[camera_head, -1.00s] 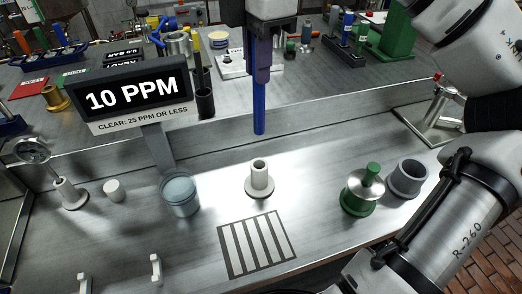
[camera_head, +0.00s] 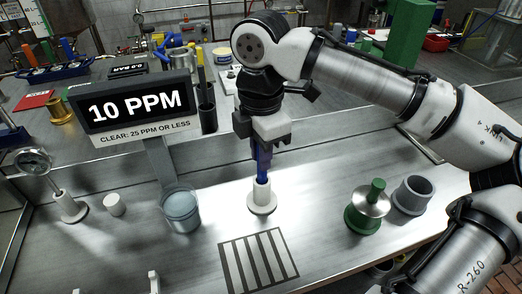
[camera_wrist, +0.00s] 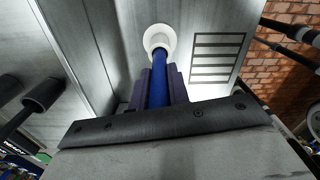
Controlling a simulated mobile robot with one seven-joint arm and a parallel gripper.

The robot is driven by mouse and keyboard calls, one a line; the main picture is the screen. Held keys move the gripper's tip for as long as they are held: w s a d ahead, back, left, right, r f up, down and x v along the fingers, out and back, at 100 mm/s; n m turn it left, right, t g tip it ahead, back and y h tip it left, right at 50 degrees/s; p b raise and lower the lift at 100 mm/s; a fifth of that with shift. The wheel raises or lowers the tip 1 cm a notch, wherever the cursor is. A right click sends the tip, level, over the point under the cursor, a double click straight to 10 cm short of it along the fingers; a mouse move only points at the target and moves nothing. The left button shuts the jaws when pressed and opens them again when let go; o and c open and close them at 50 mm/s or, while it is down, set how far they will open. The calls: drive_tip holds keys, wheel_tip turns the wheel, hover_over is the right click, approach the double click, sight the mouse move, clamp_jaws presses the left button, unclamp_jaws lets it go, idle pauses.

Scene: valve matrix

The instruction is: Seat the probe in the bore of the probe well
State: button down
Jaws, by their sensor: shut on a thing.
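The blue probe (camera_head: 263,166) stands upright in my gripper (camera_head: 263,155), which is shut on it. Its lower end meets the top of the white probe well (camera_head: 262,201), a flanged tube on the steel bench. In the wrist view the blue probe (camera_wrist: 159,82) runs from between the fingers (camera_wrist: 158,88) to the white well (camera_wrist: 159,40). The tip is hidden by the well's collar and seems to be in the bore mouth. How deep it sits I cannot tell.
A display reading 10 PPM (camera_head: 135,104) stands left. A grey-blue cup (camera_head: 181,209) is left of the well; a green-based part (camera_head: 366,213) and a grey cup (camera_head: 411,195) are right. A striped dark-and-light patch (camera_head: 258,259) lies in front.

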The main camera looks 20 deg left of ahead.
drive_tip(key=shift+f, duration=0.1)
drive_tip(key=c, duration=1.3)
unclamp_jaws()
drive_tip(key=shift+c, duration=0.2)
wheel_tip(320, 180, up, 12)
drive_tip(key=shift+r, duration=0.2)
